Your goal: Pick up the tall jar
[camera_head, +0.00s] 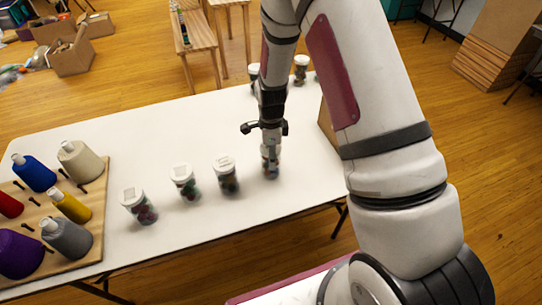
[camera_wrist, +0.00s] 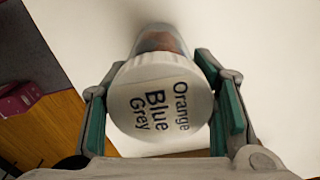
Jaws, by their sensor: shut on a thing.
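My gripper (camera_head: 270,146) points down over the white table and is shut on a clear jar (camera_head: 270,165) with colored contents. In the wrist view, the green-padded fingers of my gripper (camera_wrist: 165,115) lie on both sides of the jar's white lid (camera_wrist: 155,100). The lid reads "Orange Blue Grey". The jar looks upright; I cannot tell whether its base touches the table. Three white-lidded jars stand to its left: a near one (camera_head: 227,177), a middle one (camera_head: 185,183) and a far-left one (camera_head: 139,206).
The white table (camera_head: 110,150) carries a wooden board (camera_head: 92,235) with several thread cones at left. Two more jars stand at the back, one (camera_head: 254,80) partly behind my arm and another (camera_head: 301,70). A brown box (camera_head: 327,125) is at right, partly hidden by my arm.

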